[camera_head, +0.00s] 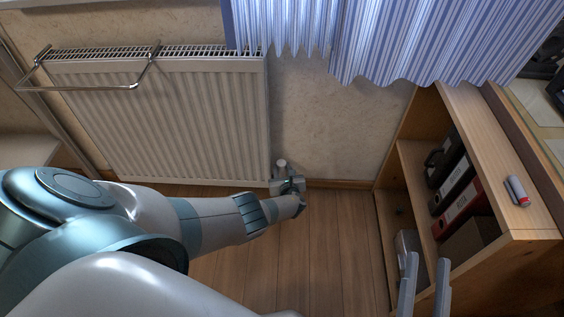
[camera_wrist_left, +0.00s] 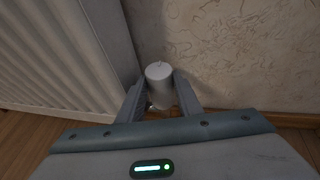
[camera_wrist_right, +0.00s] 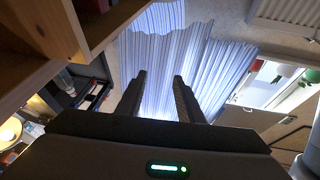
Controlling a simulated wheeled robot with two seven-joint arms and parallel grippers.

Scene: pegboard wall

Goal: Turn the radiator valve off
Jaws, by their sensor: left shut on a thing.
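The radiator (camera_head: 165,115) hangs on the wall at the left of the head view. Its valve, with a pale cylindrical knob (camera_head: 281,163), is low at the radiator's bottom right corner. My left gripper (camera_head: 292,184) is at the valve. In the left wrist view, my left gripper (camera_wrist_left: 160,88) is shut on the white knob (camera_wrist_left: 158,73), with one finger on either side and the knob's top showing between them. The fingers hide the knob's sides. My right gripper (camera_head: 427,262) is open and empty near the shelf; its parted fingers also show in the right wrist view (camera_wrist_right: 158,80).
A wooden shelf (camera_head: 412,165) with binders (camera_head: 456,185) stands at the right. A red-and-white marker (camera_head: 516,191) lies on its top. A striped curtain (camera_head: 390,35) hangs above. A metal rail (camera_head: 85,88) is on the radiator. The wooden floor (camera_head: 335,240) between radiator and shelf is clear.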

